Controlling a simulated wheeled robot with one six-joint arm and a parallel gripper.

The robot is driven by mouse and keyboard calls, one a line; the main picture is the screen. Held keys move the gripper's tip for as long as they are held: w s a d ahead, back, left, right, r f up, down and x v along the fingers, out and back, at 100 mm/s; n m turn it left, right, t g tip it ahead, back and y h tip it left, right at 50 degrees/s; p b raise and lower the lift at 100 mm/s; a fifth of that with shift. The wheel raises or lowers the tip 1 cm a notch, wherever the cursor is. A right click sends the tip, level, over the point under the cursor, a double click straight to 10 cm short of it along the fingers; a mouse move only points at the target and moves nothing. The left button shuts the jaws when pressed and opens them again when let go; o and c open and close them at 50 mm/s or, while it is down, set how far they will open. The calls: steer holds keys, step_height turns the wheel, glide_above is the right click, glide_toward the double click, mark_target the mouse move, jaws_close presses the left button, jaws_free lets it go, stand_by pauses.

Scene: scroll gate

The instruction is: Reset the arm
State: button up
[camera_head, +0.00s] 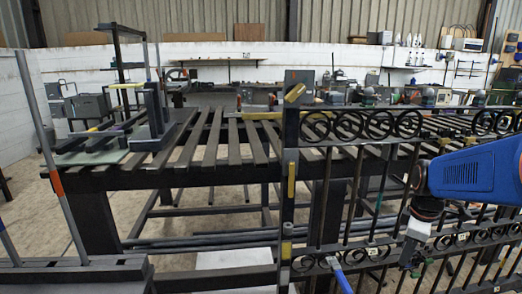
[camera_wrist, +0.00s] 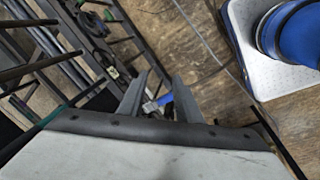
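My blue arm (camera_head: 470,172) reaches in from the right edge of the head view, in front of the scroll gate (camera_head: 405,124). My gripper (camera_wrist: 160,84) shows in the wrist view as two grey fingers standing apart, with no object clearly held. A small blue thing (camera_wrist: 164,100) shows between the fingers; I cannot tell its distance. In the head view the gripper end hangs low near the gate's lower scroll row, and its fingers are too small to read.
A slatted metal workbench (camera_head: 205,140) stands behind the gate. A gate post (camera_head: 288,190) with yellow parts rises mid-view. A blue handle (camera_head: 341,278) shows at the bottom. A grey upright (camera_head: 48,150) stands at left. Bare floor (camera_wrist: 205,45) shows in the wrist view.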

steer(key=s+a+r+m+t, duration=0.2)
steer(key=s+a+m, duration=0.8)
steer(key=s+a, duration=0.5)
steer(key=shift+s+r+t+y, duration=0.4)
steer(key=shift+s+r, duration=0.05)
steer(key=shift+s, duration=0.1)
steer(key=shift+d, duration=0.1)
